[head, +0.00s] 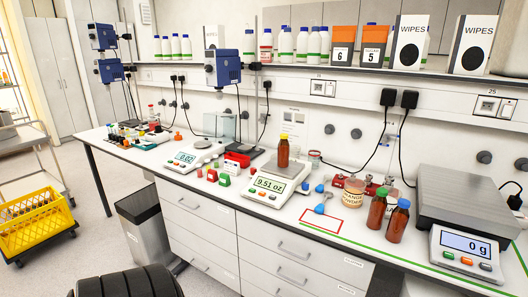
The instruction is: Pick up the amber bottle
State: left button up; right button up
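Three amber bottles stand upright on the bench. An amber bottle with a green cap (376,211) and an amber bottle with a blue cap (398,222) stand close together at the right, left of the larger grey scale (466,207). Neither of my grippers is in view.
A labelled jar (353,196), blue scoops and a red-outlined rectangle (321,221) lie near the bottles. A second scale (197,154) and small coloured boxes stand farther left. A shelf above holds white bottles and wipes boxes (410,42). A yellow crate (36,222) sits at far left.

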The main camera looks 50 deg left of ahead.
aim_at(283, 145)
jog(key=u, duration=0.55)
jog(key=i, duration=0.55)
jog(key=u, duration=0.3)
